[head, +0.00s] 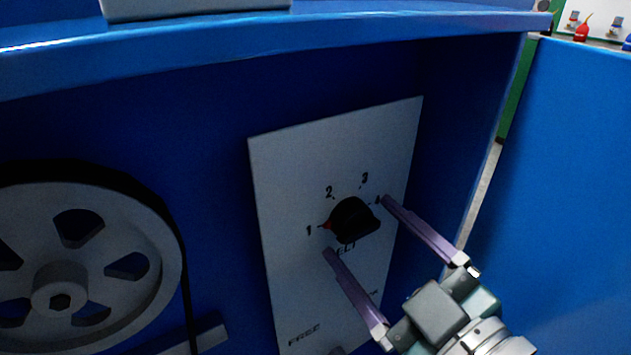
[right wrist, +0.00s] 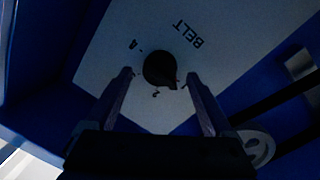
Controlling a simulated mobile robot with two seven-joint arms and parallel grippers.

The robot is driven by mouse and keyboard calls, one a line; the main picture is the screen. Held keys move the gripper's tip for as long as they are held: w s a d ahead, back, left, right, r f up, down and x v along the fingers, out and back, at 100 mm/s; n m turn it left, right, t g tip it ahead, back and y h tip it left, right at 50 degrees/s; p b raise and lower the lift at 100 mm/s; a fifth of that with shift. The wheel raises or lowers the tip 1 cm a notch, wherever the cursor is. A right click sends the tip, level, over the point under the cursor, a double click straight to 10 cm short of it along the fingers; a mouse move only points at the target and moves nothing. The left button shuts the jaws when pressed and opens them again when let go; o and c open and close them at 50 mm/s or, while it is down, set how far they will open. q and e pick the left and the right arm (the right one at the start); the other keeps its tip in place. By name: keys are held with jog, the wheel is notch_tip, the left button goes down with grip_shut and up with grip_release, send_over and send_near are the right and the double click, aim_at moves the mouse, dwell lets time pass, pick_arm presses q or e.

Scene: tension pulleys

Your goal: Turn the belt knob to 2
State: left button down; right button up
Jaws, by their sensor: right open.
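The black belt knob (head: 352,219) sits on a light panel (head: 285,180) with the marks 1, 2, 3 and 4 around it. Its red pointer mark faces left, at the 1. In the right wrist view the knob (right wrist: 160,69) shows between and beyond the fingertips, with the word BELT beside it. My right gripper (head: 357,223) is open, one finger at the knob's lower left and the other at its right near the 4. The fingers look apart from the knob; contact cannot be told. My left gripper is not in view.
A grey pulley wheel (head: 60,275) with a black belt (head: 170,215) is at the left. The panel is inside a blue housing, with a top edge (head: 380,25) above and a blue side panel (head: 570,190) at the right. Another control, partly cut off, shows below by FREE.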

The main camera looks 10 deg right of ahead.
jog(key=shift+w+a, duration=0.2)
jog(key=shift+w, duration=0.4)
jog(key=c, duration=1.4)
